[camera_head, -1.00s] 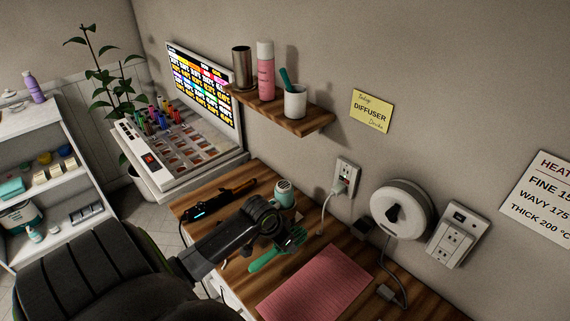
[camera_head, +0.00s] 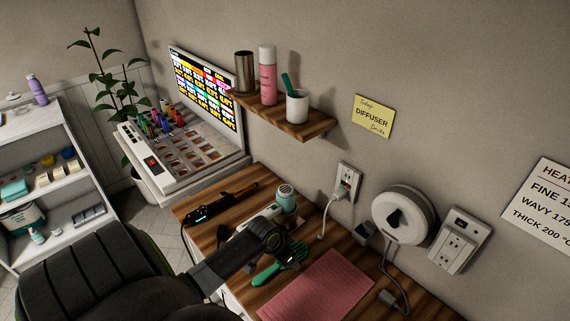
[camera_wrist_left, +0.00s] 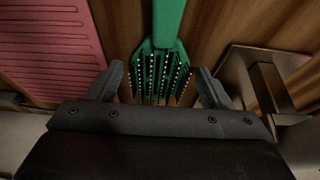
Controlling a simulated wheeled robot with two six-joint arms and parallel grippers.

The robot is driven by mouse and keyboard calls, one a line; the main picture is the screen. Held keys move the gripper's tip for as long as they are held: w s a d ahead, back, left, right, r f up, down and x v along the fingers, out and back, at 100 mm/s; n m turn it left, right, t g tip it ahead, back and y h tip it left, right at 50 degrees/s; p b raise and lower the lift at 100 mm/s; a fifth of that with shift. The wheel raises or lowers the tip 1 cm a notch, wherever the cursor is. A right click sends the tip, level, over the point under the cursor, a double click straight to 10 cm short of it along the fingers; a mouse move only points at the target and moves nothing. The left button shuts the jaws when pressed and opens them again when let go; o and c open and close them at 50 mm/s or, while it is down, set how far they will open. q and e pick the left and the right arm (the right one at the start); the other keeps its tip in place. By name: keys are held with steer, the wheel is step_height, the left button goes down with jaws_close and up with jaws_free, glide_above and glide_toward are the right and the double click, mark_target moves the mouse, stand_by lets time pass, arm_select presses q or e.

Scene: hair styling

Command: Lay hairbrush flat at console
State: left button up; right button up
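The green hairbrush (camera_head: 268,272) is at the wooden console (camera_head: 390,285), left of the pink mat. Its head is close beside my left gripper (camera_head: 290,252), whose arm covers part of the view. In the left wrist view the hairbrush (camera_wrist_left: 158,75) has its bristles toward the camera and its handle running to the top edge. My left gripper (camera_wrist_left: 160,78) stands open, one finger on each side of the brush head, with narrow gaps. The brush appears to lie on the wood, though its underside is hidden. My right gripper is out of view.
The pink mat (camera_head: 318,285) lies right of the brush. A black styling iron (camera_head: 222,205) and a mint-coloured dryer (camera_head: 286,197) are farther back. A metal fixture (camera_wrist_left: 262,85) is close to the right finger. A cord hangs from the wall outlet (camera_head: 347,180).

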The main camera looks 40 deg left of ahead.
mark_target(273, 267)
arm_select(q)
steer(key=shift+o, duration=0.5)
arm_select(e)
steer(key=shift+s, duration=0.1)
arm_select(q)
steer(key=shift+r, duration=0.1)
steer(key=shift+r, duration=0.15)
steer(key=v, duration=1.1)
steer(key=shift+s+r, duration=0.15)
steer(key=shift+r, duration=0.25)
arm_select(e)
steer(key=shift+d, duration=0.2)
